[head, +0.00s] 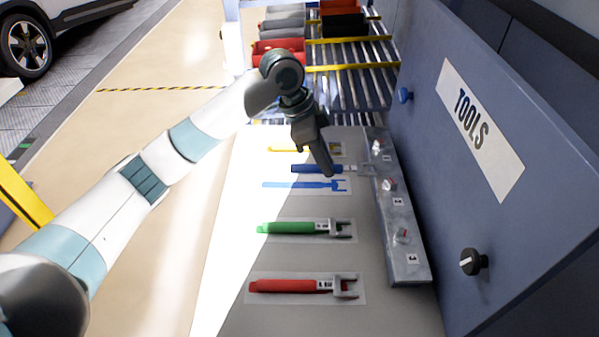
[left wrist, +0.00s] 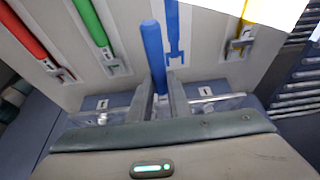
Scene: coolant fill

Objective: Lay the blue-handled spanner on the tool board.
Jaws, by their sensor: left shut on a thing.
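My left gripper (head: 329,172) is shut on the blue-handled spanner (head: 313,169) and holds it over the grey tool board (head: 300,257). The spanner's head is partly hidden by the fingers. The spanner's blue printed outline (head: 300,185) shows bare on the board, just nearer the bottom of the head view than the spanner. In the left wrist view the blue handle (left wrist: 152,48) rises from between the fingers (left wrist: 162,95), beside the outline (left wrist: 173,30) and roughly along it. How high it is above the board is hard to tell. My right gripper is not in view.
A green spanner (head: 290,228), a red spanner (head: 290,286) and a partly hidden yellow spanner (head: 285,149) lie on the board. A metal rail with small fittings (head: 412,255) runs along its right side, before the blue TOOLS panel (head: 540,150). Bins (head: 280,47) stand on rollers behind.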

